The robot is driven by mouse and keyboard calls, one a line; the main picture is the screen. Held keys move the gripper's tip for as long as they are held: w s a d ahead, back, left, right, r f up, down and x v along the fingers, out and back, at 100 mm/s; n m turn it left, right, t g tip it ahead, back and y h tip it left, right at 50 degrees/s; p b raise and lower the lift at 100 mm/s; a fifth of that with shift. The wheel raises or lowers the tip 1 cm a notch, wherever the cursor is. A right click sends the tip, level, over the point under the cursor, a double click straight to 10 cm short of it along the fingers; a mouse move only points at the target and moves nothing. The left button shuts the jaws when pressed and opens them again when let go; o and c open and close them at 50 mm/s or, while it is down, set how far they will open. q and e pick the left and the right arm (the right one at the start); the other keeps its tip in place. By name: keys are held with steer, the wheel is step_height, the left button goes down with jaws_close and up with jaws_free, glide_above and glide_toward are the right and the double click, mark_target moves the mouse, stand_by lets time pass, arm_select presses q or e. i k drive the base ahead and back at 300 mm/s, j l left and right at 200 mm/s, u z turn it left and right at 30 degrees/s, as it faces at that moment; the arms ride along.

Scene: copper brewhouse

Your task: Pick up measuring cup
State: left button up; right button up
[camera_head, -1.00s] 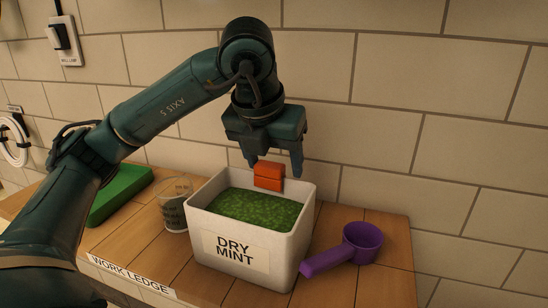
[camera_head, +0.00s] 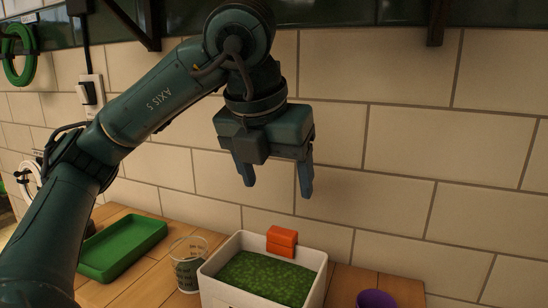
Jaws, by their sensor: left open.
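The measuring cup (camera_head: 187,270) is a clear cup with dark markings. It stands upright on the wooden ledge, between the green tray and the white bin. My left gripper (camera_head: 278,188) is open and empty, pointing down. It hangs in the air above the back of the white bin, up and to the right of the cup, well apart from it. My right gripper is not in view.
The white bin (camera_head: 236,296) holds green mint, with an orange block (camera_head: 282,242) at its back rim. A green tray (camera_head: 122,247) lies left on the wooden ledge (camera_head: 150,284). A purple scoop (camera_head: 376,298) is partly cut off. A tiled wall (camera_head: 420,200) stands behind.

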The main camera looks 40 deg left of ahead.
mark_target(187, 253)
steer(key=k, duration=1)
